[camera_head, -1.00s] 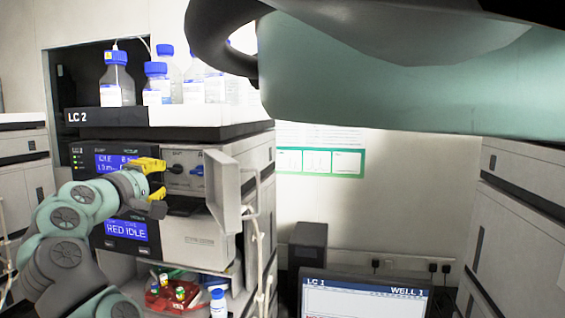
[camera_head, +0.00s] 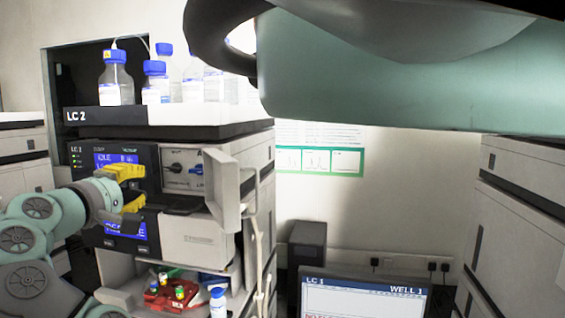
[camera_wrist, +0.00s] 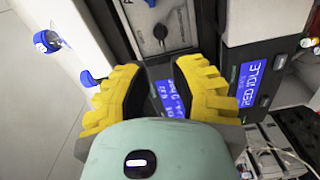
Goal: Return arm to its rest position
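My gripper (camera_head: 130,188) is at the left in the head view, in front of the LC 2 instrument (camera_head: 185,165). Its two yellow fingers are spread apart with nothing between them. In the wrist view my gripper (camera_wrist: 155,90) also shows open and empty, with a blue display (camera_wrist: 172,98) of the instrument beyond the gap. My teal arm is bent at the lower left of the head view and covers part of the instrument's front. The lower display is partly hidden by the gripper.
Blue-capped bottles (camera_head: 117,78) stand on top of the stack. An open door (camera_head: 227,190) juts out right of the gripper. A red tray (camera_head: 172,296) with small vials and a white bottle (camera_head: 218,303) sit below. A monitor (camera_head: 365,297) stands at lower right.

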